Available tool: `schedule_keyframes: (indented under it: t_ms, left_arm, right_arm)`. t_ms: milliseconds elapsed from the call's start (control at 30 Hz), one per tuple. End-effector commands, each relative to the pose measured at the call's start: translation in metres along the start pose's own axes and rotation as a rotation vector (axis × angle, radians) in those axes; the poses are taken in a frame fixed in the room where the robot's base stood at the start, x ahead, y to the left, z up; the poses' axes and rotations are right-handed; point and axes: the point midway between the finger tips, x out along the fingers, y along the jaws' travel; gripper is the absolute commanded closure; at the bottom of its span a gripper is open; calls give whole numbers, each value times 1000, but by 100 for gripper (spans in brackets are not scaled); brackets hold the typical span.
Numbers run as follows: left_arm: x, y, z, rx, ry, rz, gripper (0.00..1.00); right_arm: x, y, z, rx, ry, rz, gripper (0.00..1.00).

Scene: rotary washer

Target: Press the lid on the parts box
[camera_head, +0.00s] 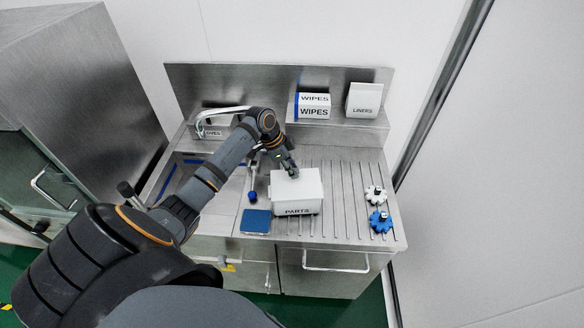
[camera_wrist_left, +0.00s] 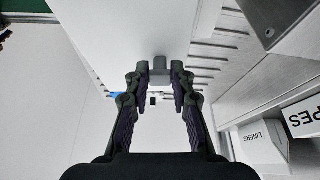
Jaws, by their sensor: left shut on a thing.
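The white parts box (camera_head: 298,209), marked PARTS, stands on the ribbed steel drainboard. Its white lid (camera_head: 306,187) lies over the top of the box; I cannot tell whether a gap remains under its edge. My left gripper (camera_head: 293,174) reaches down to the back part of the lid. In the left wrist view, the left gripper (camera_wrist_left: 160,80) is shut on a small grey knob (camera_wrist_left: 160,66) that stands out from the lid's white surface (camera_wrist_left: 135,30). The fingers hide part of the knob in the head view. My right gripper is not in view.
A blue pad (camera_head: 256,221) lies left of the box, with a blue-ended brush (camera_head: 253,195) behind it. White and blue knobbed wheels (camera_head: 380,221) sit at the right.

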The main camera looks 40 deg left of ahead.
Motion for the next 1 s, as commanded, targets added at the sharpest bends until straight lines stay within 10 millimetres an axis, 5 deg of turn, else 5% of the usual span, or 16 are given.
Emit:
schedule_keyframes:
  t_ms: [133,167,333,667,1000]
  left_arm:
    - [0,0,0,0,0,0,100]
    - [0,0,0,0,0,0,73]
    - [0,0,0,0,0,0,50]
    - [-3,0,0,0,-1,-1,50]
    - [-75,-2,1,3,-5,-5,50]
  right_arm:
    - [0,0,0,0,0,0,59]
    - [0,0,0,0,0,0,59]
    - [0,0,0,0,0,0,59]
    - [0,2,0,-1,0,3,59]
    - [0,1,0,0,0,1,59]
